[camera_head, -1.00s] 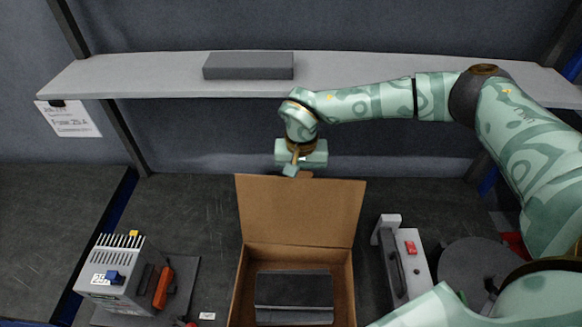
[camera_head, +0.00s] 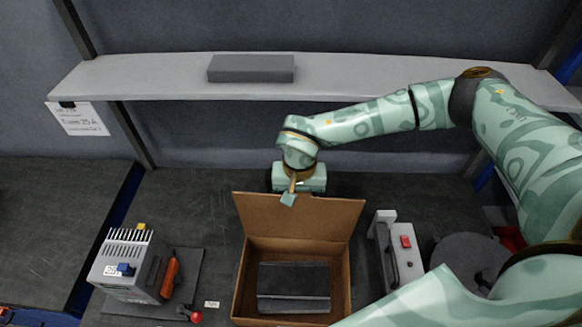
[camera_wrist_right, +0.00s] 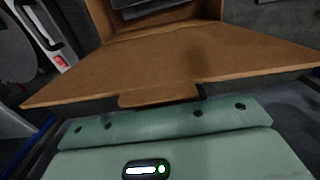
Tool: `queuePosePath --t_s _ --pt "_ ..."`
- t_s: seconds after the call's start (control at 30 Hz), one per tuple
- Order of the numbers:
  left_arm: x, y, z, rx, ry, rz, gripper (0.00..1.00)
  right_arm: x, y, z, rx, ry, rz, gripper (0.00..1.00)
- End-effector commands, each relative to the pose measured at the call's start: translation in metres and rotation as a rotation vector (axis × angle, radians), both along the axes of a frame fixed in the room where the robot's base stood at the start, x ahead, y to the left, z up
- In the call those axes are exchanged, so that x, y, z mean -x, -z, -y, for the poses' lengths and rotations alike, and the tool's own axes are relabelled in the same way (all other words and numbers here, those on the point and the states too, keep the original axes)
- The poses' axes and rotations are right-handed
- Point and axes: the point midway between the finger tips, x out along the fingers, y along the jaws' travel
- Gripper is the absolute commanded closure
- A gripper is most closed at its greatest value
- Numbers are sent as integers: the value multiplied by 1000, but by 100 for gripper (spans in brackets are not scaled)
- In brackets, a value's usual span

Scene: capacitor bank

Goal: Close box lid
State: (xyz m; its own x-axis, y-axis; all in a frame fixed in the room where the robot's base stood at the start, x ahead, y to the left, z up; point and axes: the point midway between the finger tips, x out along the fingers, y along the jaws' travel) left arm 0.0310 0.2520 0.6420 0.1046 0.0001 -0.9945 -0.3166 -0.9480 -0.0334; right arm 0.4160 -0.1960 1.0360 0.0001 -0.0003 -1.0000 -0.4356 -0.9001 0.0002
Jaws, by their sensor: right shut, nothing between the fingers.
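A brown cardboard box (camera_head: 240,291) stands open on the dark bench, with a dark grey block (camera_head: 293,286) inside. Its lid (camera_head: 322,219) is hinged at the back edge and stands up, tilted. My right gripper (camera_head: 289,199) is shut and empty behind the lid's top edge, near the middle. In the right wrist view the lid (camera_wrist_right: 200,75) spreads across the picture, with its tuck tab (camera_wrist_right: 158,97) close to the green gripper body. I cannot tell whether the gripper touches the lid. My left gripper is not in view.
A grey device with orange and red parts (camera_head: 130,265) stands left of the box. A grey case with a handle and red switch (camera_head: 398,252) stands to the right, beside a dark round disc (camera_head: 470,262). A shelf (camera_head: 160,78) with a grey block (camera_head: 251,68) runs behind.

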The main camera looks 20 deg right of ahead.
Motion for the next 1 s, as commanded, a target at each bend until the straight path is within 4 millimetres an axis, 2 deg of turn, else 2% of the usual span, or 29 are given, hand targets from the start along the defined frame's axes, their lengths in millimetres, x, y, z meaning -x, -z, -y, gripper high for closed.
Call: queuePosePath --t_s 0.4,0.77,1.0 --pt "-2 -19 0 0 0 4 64 31 -1 -17 0 -4 -1 100" --pt "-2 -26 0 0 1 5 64 46 -1 -25 0 -3 -1 100" --pt "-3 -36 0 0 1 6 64 67 -1 -37 0 -3 -1 100"
